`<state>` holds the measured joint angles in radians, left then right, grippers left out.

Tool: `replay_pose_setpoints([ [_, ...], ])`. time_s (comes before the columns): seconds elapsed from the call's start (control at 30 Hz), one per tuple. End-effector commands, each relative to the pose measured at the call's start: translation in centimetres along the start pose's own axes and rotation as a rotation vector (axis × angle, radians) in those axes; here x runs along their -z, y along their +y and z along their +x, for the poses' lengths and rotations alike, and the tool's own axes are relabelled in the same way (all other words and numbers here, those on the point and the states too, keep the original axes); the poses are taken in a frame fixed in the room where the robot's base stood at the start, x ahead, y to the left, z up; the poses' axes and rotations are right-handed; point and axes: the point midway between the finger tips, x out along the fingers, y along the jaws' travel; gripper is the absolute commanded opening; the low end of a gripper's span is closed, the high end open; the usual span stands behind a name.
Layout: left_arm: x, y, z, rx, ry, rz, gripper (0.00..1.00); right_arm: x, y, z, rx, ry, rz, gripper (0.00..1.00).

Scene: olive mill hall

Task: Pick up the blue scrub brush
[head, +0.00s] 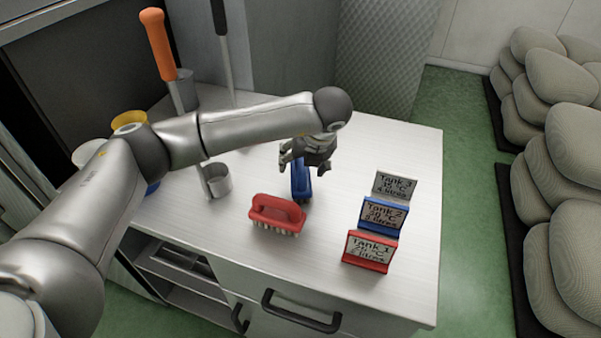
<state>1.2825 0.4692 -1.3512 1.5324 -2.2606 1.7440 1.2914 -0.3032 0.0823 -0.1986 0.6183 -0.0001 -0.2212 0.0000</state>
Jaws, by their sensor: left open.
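The blue scrub brush (302,182) lies on the light grey worktop, partly hidden behind my left gripper. My left gripper (294,165) is open and reaches down over the far part of the brush. I cannot tell whether its fingers touch the brush. A red scrub brush (276,212) with pale bristles lies just in front and to the left of the blue one. My right gripper does not show.
The worktop (330,262) holds three sign holders: red (367,252), blue (382,217) and a pale one (394,186). A metal cup (217,183) and an orange-handled tool (158,45) stand left. Stacked sacks (570,160) stand right, beyond green floor.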

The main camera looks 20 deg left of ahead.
Motion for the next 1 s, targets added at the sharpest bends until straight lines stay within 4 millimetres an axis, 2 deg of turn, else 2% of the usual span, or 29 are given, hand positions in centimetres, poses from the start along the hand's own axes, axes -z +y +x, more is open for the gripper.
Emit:
replay_pose_setpoints([
  [0.07, -0.1, -0.1, 0.9, -0.003, 0.004, 0.002, 0.70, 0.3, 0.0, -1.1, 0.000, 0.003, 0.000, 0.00],
  [0.2, 0.0, -0.2, 2.7, 0.000, 0.002, 0.001, 0.70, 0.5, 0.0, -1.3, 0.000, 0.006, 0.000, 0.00],
  [0.5, 0.0, -0.2, 3.3, 0.000, 0.001, 0.001, 0.69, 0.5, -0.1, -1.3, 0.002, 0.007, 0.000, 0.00],
  [0.9, 0.0, -0.2, 3.2, 0.001, 0.001, 0.001, 0.18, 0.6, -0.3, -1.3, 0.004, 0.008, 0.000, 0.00],
  [1.0, 0.0, -0.2, 3.2, 0.001, 0.000, 0.001, 0.14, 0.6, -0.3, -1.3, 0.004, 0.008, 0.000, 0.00],
])
